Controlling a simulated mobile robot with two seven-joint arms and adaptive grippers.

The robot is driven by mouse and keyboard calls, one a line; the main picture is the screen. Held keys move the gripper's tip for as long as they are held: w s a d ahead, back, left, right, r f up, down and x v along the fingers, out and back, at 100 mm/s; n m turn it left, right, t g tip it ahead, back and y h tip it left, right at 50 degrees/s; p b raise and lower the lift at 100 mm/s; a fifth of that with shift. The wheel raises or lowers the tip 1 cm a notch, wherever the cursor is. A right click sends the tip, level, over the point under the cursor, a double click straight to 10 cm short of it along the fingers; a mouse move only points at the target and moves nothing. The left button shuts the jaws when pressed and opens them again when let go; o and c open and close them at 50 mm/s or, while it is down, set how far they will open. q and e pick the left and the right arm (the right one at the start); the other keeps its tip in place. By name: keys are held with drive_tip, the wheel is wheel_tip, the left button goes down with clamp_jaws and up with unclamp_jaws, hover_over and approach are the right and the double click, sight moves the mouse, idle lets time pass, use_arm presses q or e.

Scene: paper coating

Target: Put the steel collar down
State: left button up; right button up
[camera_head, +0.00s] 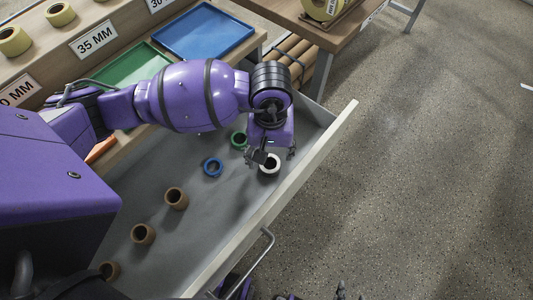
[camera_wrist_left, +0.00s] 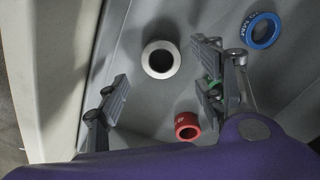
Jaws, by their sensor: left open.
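The steel collar, a pale grey-white ring (camera_head: 270,163), lies flat in the open grey drawer near its front wall. In the left wrist view the collar (camera_wrist_left: 160,59) shows whole, with nothing touching it. My left gripper (camera_head: 273,155) reaches down over the drawer right at the collar. In the left wrist view its two fingers (camera_wrist_left: 164,88) are spread wide and empty, and the collar lies just beyond the gap between them. Dark finger-like parts at the bottom edge of the head view seem to be my right gripper (camera_head: 341,291), mostly cut off.
A blue ring (camera_head: 213,167), a green ring (camera_head: 239,140) and several brown rings (camera_head: 176,198) lie in the drawer (camera_head: 205,235). The left wrist view shows a red ring (camera_wrist_left: 187,126) near the fingers. Blue (camera_head: 204,32) and green (camera_head: 130,66) trays sit on the counter.

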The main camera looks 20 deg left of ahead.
use_arm(q)
wheel_tip(320, 180, up, 6)
